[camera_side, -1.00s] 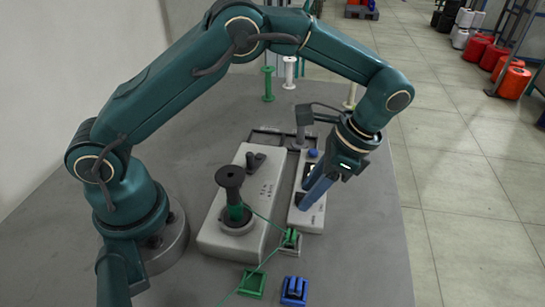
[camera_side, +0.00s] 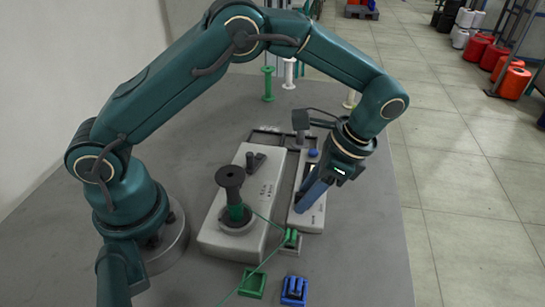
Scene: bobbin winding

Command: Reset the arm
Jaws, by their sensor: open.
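My gripper (camera_side: 306,203) hangs from my arm at the right of the winding station, with its long blue fingers angled down over the narrow grey control panel (camera_side: 311,219). It holds nothing that I can see. The fingers overlap in this view, and they hide part of the panel. I cannot tell whether the tips touch the panel.
A grey winder (camera_side: 246,205) carries a dark bobbin (camera_side: 230,178) with green thread. The thread runs past a green guide (camera_side: 291,237) to the front. A green holder (camera_side: 252,284) and a blue block (camera_side: 294,290) sit in front. Spools (camera_side: 268,84) stand behind.

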